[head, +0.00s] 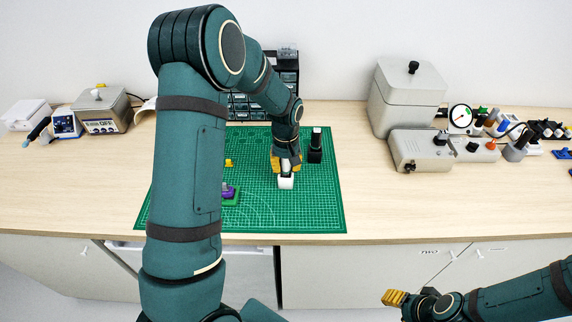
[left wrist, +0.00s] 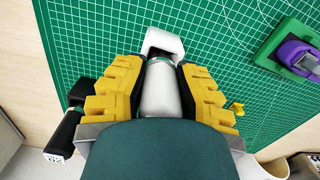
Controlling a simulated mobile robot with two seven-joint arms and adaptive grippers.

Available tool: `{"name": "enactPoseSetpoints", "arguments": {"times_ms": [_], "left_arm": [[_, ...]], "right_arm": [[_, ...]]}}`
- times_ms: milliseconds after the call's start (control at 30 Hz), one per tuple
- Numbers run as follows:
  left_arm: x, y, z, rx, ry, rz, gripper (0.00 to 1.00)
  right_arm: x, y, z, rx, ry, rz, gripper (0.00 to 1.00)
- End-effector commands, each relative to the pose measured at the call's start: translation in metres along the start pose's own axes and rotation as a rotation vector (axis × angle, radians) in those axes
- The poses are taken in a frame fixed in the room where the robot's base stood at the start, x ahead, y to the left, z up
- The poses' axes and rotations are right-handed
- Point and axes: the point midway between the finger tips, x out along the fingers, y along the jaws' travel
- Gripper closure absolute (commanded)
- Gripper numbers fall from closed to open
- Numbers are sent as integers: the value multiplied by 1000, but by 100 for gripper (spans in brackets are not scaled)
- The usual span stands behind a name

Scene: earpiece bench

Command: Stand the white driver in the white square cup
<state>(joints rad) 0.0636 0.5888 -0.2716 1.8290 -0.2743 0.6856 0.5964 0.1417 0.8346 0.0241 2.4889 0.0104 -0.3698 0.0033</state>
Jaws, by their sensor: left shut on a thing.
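My left gripper (head: 286,163) is over the green mat and shut on the white driver. In the left wrist view, the white driver (left wrist: 158,92) lies between the yellow fingers of my left gripper (left wrist: 157,88), its far end pointing at the white square cup. The white square cup (head: 286,183) stands on the mat just below the gripper; it also shows in the left wrist view (left wrist: 163,40). The driver's end overlaps the cup's dark opening; I cannot tell how deep it is. My right gripper (head: 394,298) is low in front of the bench, away from these objects.
A black holder with a black tool (head: 315,147) stands close right of the left gripper. A purple item (head: 228,191) sits on a green block at the left. The green mat (head: 320,205) is clear at front right. Grey devices (head: 420,150) stand at the right.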

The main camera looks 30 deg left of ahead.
Motion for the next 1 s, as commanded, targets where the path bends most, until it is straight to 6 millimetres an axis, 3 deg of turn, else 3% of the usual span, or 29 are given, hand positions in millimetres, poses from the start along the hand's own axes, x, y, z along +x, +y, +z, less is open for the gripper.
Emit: {"name": "enactPoseSetpoints", "arguments": {"times_ms": [900,933,967,1000], "left_arm": [[6,0,0,0,0,0,100],[6,0,0,0,0,0,60],[6,0,0,0,0,0,49],[6,0,0,0,0,0,45]], "right_arm": [[4,2,1,0,-1,0,53],[4,2,1,0,0,0,53],[4,2,1,0,0,0,53],[4,2,1,0,0,0,53]]}}
